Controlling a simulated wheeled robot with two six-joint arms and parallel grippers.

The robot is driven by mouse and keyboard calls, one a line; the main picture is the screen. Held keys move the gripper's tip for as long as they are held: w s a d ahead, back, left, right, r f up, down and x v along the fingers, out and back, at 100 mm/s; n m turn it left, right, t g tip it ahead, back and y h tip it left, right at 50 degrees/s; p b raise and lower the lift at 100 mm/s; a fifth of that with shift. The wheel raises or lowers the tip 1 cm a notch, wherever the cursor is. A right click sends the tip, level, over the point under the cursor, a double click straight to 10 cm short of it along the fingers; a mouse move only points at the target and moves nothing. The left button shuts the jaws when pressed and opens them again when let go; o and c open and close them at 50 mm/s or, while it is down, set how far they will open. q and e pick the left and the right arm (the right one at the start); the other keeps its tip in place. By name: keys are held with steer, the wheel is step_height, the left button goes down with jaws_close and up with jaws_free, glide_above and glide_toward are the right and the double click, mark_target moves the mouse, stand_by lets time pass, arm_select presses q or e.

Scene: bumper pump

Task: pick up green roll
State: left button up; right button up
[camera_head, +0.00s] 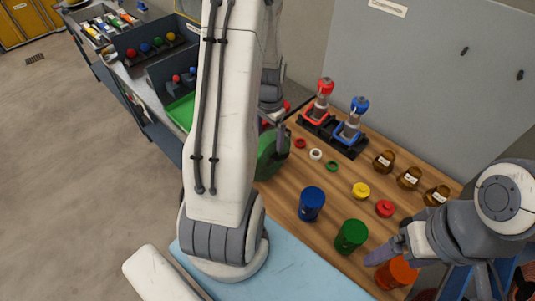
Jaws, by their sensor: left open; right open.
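A large round green roll (271,157) shows at the left side of the wooden worktop, partly hidden behind my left arm. My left gripper (277,128) is open, pointing down at the roll's upper edge; the arm hides part of it, and I cannot tell whether it touches. A smaller green cylinder (351,237) stands upright at the front of the worktop. My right gripper (384,252) is open at the lower right, beside the orange cylinder (397,272) and right of the green cylinder.
A blue cylinder (312,204), small rings, yellow (361,190) and red (384,208) caps and several brown jars (409,178) stand on the worktop. Red (322,104) and blue (352,126) pumps stand in a black holder behind. A grey panel (425,90) closes the back.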

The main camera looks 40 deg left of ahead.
mark_target(268, 156)
arm_select(q)
steer(key=f+p, duration=0.1)
steer(key=f, duration=0.1)
steer(key=s+f, duration=0.1)
steer(key=f, duration=0.1)
steer(key=shift+d+p, duration=0.1)
steer(key=shift+p, duration=0.3)
steer(key=shift+w+f, duration=0.1)
steer(key=shift+f, duration=0.35)
jaws_close()
